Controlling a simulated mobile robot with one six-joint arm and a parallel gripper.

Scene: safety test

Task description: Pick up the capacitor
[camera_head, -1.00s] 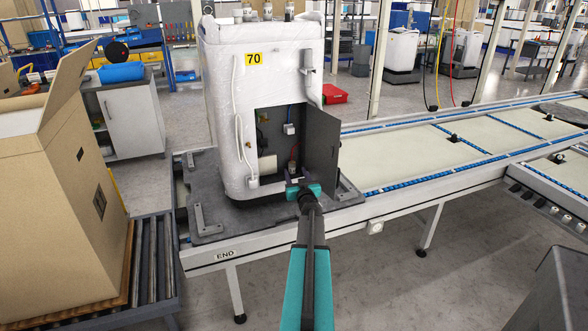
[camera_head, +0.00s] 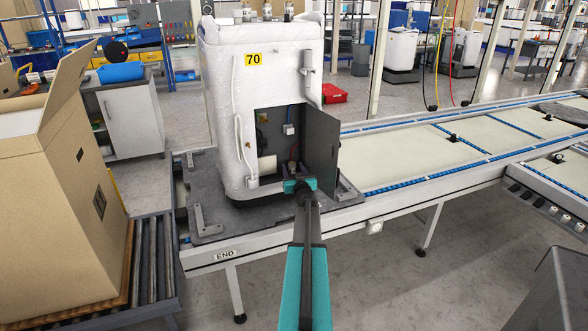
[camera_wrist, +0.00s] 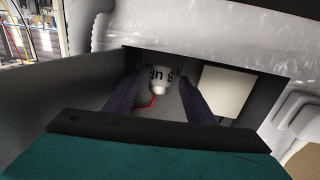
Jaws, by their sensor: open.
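The capacitor (camera_wrist: 161,77) is a small white cylinder with black lettering, seen in the wrist view inside the cabinet's opening. A red wire hangs from it. My gripper (camera_wrist: 160,84) is open, with one dark finger on each side of the capacitor in the picture. I cannot tell whether the fingers touch it or how deep they reach around it. In the head view my gripper (camera_head: 293,175) is at the lower part of the opening of the white cabinet (camera_head: 229,110), and it hides what lies behind it there.
The cabinet's grey door (camera_head: 321,150) stands open close to the right of my gripper. A cream block-like part (camera_wrist: 223,92) is beside the capacitor in the wrist view. A small blue and white part (camera_head: 289,129) is higher inside. The conveyor (camera_head: 420,160) on the right is mostly clear.

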